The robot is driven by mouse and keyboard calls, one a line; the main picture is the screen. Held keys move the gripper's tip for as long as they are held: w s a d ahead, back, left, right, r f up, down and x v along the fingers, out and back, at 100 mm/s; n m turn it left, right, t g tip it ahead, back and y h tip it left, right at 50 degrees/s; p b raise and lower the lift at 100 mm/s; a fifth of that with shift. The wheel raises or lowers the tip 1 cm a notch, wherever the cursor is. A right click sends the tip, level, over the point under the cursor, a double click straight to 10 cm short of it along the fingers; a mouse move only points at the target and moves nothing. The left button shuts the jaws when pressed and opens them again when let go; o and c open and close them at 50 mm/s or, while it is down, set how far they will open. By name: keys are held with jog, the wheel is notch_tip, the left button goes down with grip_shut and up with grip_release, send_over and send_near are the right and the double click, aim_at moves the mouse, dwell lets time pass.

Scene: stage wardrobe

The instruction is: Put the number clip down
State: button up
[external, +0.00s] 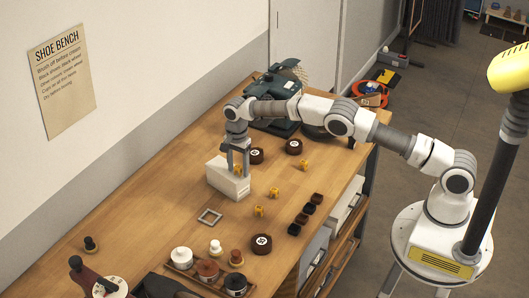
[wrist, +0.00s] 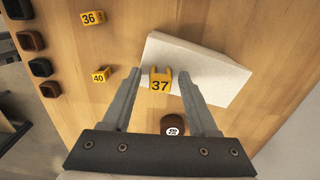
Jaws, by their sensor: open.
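A yellow number clip marked 37 (wrist: 160,81) is between the two fingers of my gripper in the wrist view, with a gap on each side. It overlaps the near edge of a white wedge-shaped block (wrist: 205,68); I cannot tell whether it rests on it. My gripper (wrist: 163,84) is open and points down.
Other yellow clips, marked 36 (wrist: 93,18) and 40 (wrist: 101,76), stand on the wooden bench (external: 150,200). Several dark cups (wrist: 31,40) line the bench edge. A round dark tin (wrist: 173,125) is close to the block. A square frame (external: 210,216) lies on clear wood.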

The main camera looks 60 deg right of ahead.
notch_tip(320, 180, up, 12)
notch_tip(320, 180, up, 14)
jog(key=f+n+t, duration=0.1)
jog(key=n, duration=0.3)
send_over(238, 166)
jog(key=s+d, duration=0.4)
jog(key=s, duration=0.2)
jog(key=s+d+r+n+t, duration=0.2)
jog(key=s+r+n, duration=0.2)
jog(key=s+r, duration=0.65)
jog(key=s+f+n+t, duration=0.1)
jog(key=s+f+n, duration=0.1)
jog(key=s, duration=0.7)
jog(key=s+f+n, duration=0.3)
jog(key=s+n, duration=0.1)
jog(key=s, duration=0.6)
jog(key=s+f+n+t, duration=0.1)
jog(key=s+n, duration=0.3)
jog(key=s, duration=0.6)
jog(key=shift+d+f+t, duration=0.3)
jog(key=shift+f, duration=0.6)
